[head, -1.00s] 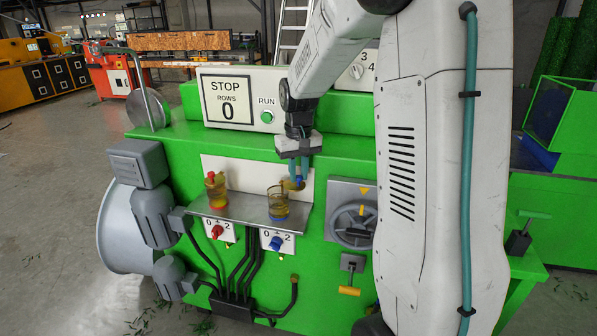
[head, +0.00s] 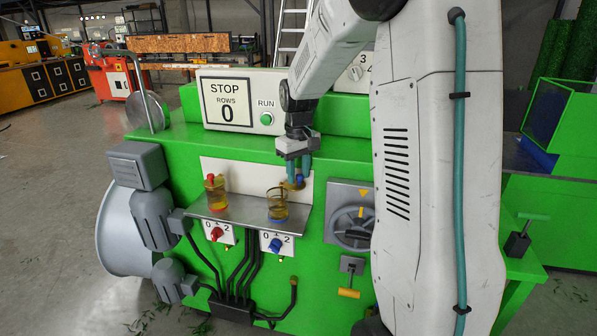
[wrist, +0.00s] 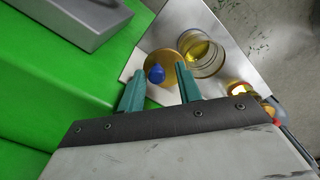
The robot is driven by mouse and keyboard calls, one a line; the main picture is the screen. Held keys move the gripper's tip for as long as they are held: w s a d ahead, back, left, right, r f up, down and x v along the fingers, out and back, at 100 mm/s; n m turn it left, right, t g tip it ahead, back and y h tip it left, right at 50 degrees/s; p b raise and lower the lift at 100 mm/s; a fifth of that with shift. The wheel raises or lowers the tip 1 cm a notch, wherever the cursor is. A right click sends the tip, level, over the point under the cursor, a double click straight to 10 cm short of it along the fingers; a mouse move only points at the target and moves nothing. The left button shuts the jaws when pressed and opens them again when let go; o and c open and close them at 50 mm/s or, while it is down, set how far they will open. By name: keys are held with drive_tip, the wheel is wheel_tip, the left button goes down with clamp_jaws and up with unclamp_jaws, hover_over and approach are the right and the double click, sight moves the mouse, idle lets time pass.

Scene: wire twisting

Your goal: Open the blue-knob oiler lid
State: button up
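The blue-knob oiler is a glass cup (head: 277,207) with yellow oil, on the steel shelf of the green machine. Its mouth is uncovered in the wrist view (wrist: 205,54). Its brass lid (head: 291,184) is off to one side, swung away beside the rim; whether a hinge holds it is hidden. The blue knob (wrist: 156,73) shows on the lid in the wrist view. My gripper (head: 297,178) is over the lid. Its teal fingers (wrist: 160,78) stand apart on either side of the knob, with gaps visible.
The red-knob oiler (head: 216,194) stands to the left on the shelf (head: 245,211), its lid on. Red (head: 216,234) and blue (head: 275,244) selector switches sit below. A grey rotary switch (head: 350,215) is to the right. The sign panel (head: 227,100) rises behind.

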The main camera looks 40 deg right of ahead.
sight(298, 187)
drive_tip(key=shift+d, duration=0.15)
idle(0.3)
drive_tip(key=m, duration=0.1)
drive_tip(key=a+m, duration=0.1)
drive_tip(key=m, duration=0.1)
drive_tip(key=shift+s, duration=0.4)
wheel_tip(298, 187, up, 8)
drive_tip(key=s+a+r+n, duration=0.1)
drive_tip(key=s+a, duration=0.7)
drive_tip(key=s, duration=0.3)
drive_tip(key=s+a+r+n+t, duration=0.1)
drive_tip(key=s+a+r, duration=0.1)
drive_tip(key=s+a, duration=0.6)
drive_tip(key=shift+s, duration=1.85)
